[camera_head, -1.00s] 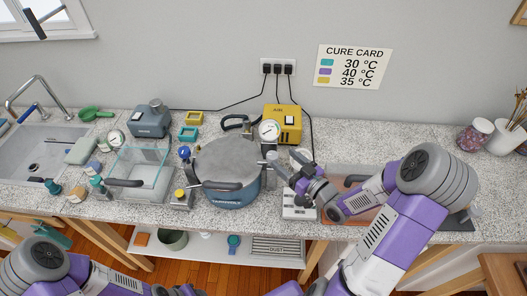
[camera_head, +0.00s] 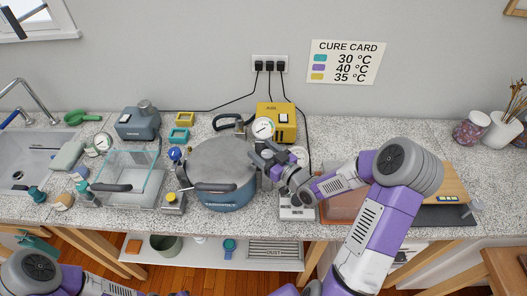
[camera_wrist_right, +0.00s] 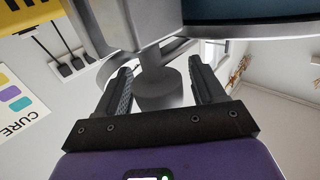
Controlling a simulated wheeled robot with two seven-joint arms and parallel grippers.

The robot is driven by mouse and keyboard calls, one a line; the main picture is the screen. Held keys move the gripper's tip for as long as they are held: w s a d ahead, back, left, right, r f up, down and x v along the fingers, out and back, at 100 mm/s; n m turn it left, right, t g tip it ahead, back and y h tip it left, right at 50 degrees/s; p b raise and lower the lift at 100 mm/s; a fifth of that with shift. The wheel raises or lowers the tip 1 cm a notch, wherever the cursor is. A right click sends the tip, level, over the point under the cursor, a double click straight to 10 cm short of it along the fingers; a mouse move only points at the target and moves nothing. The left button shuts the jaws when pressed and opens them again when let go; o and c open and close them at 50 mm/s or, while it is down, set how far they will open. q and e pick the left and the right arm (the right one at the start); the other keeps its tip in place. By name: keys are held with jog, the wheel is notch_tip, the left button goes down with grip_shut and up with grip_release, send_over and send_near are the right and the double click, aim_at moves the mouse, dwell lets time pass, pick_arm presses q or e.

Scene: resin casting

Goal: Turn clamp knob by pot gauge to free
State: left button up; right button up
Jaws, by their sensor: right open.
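The blue pot (camera_head: 226,199) with its grey lid (camera_head: 222,158) stands mid-counter, and the white round gauge (camera_head: 263,128) rises at its back right. My right gripper (camera_head: 266,160) is at the pot's right rim, just below the gauge. It hides much of the clamp there in the head view. In the right wrist view the gripper (camera_wrist_right: 160,90) is open, with a grey cylindrical clamp knob (camera_wrist_right: 158,95) between its fingers. A gap shows on both sides of the knob.
A yellow box (camera_head: 278,122) stands behind the gauge, with cords running up to the wall sockets. A clear glass tank (camera_head: 128,175) and a small device with a yellow knob (camera_head: 171,198) stand left of the pot. A white device (camera_head: 297,212) sits below my right wrist.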

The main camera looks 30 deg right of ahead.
jog(key=c, duration=1)
